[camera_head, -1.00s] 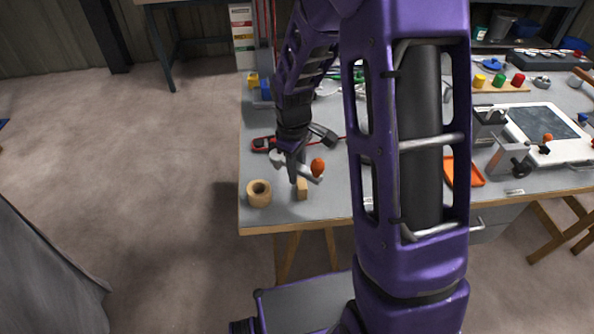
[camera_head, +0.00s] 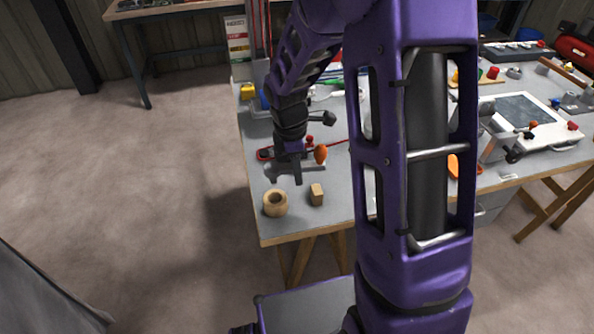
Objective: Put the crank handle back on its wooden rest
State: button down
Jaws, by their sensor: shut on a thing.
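The crank handle is a grey metal bar with an orange knob (camera_head: 320,154) at its right end. My gripper (camera_head: 288,178) is shut on the bar, left of the knob, and holds it over the left end of the bench. The wooden rest appears as a pale wooden ring (camera_head: 275,203) and a small wooden block (camera_head: 317,195) to its right, near the front edge. The handle shows above and behind both in the picture. I cannot tell its exact height. My fingers hide part of the bar.
The grey bench top (camera_head: 348,205) is bare around the wooden pieces. A red tool (camera_head: 265,154) lies behind the gripper. My own arm hides the middle of the bench.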

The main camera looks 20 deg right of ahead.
jog(key=shift+f+b, duration=1.8)
jog(key=shift+f, duration=0.45)
jog(key=shift+f, duration=0.65)
jog(key=shift+f+b, duration=0.25)
jog(key=shift+b, duration=0.05)
jog(key=shift+f+b, duration=0.65)
jog(key=shift+f, duration=0.7)
dwell(1.3)
jog(key=shift+c, duration=0.8)
grip_release()
